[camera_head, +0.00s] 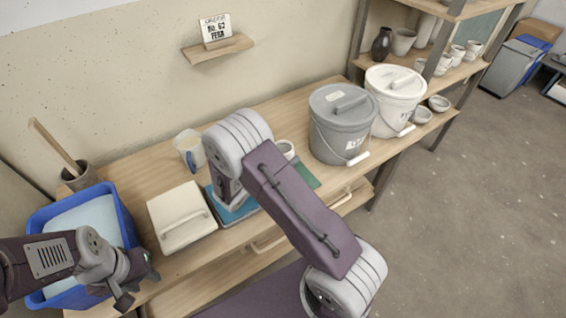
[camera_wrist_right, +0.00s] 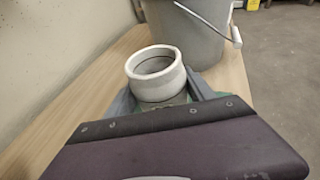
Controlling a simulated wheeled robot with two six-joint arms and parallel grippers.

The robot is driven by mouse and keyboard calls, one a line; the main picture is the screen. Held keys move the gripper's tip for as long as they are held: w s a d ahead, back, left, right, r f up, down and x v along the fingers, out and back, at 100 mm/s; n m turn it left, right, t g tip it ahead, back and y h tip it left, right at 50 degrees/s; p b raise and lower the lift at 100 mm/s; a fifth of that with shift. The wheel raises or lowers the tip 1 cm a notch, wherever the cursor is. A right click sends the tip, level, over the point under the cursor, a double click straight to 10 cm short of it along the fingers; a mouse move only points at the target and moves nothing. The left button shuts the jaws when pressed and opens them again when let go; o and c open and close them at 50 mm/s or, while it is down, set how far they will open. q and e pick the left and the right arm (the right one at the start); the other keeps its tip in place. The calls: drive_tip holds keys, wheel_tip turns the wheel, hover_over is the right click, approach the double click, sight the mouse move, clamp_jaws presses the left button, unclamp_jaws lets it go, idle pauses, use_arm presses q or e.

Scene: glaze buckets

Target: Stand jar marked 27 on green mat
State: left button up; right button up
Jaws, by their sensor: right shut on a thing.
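A pale white jar (camera_wrist_right: 153,80) with an open round mouth stands upright between the fingers of my right gripper (camera_wrist_right: 160,97), which is shut on it. Its rim also shows behind my right arm in the head view (camera_head: 286,147). No number is visible on it. The green mat (camera_head: 308,176) lies on the bench, partly hidden by my right arm. A green edge also shows beside the fingers in the wrist view (camera_wrist_right: 219,94). I cannot tell whether the jar's base touches the mat. My left gripper (camera_head: 138,287) is open and empty at the bench's front left.
A grey lidded bucket (camera_head: 338,130) and a white bucket (camera_head: 393,103) stand right of the mat. A small wall shelf holds a sign (camera_head: 215,29).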

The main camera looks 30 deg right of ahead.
wheel_tip(320, 180, down, 2)
drive_tip(key=shift+f, duration=0.35)
drive_tip(key=shift+r, duration=0.1)
drive_tip(key=shift+b, duration=0.3)
drive_tip(key=o, duration=1.8)
drive_tip(key=shift+c, duration=0.2)
